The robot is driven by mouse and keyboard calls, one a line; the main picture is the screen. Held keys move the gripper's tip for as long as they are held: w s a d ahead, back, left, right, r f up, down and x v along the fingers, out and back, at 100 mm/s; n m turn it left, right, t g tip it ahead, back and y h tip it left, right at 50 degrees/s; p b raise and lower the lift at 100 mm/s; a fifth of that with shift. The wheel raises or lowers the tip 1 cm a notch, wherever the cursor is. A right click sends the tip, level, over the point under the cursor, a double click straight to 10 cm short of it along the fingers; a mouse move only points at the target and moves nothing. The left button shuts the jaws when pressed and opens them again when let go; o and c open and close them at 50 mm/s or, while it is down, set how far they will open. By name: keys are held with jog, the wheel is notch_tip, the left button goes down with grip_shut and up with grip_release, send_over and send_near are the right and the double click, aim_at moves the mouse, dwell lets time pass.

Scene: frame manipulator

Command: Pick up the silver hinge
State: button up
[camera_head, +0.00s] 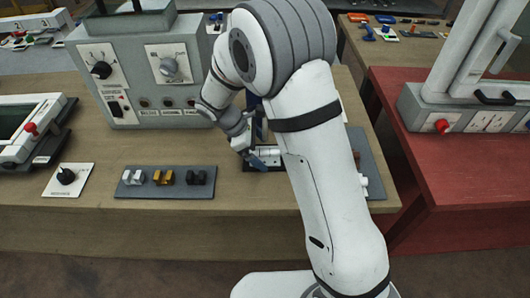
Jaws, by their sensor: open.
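A small silver hinge (133,177) lies at the left end of a dark grey tray (207,192) near the front of the wooden workbench. A gold hinge (164,178) and a black hinge (196,178) sit in a row to its right on the same tray. My gripper (259,157) is open, to the right of the tray and apart from the silver hinge. It is over or near a second dark board (374,181). My arm covers much of that board, and the fingertips show only in part.
A grey control box (128,120) with knobs stands behind the tray. A white plate with a black knob (66,178) lies left of the tray, and a white device with a red knob (31,130) is further left. Bare bench (220,203) shows around the tray.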

jog(key=shift+c, duration=0.3)
jog(key=c, duration=1.1)
jog(key=shift+r, duration=0.1)
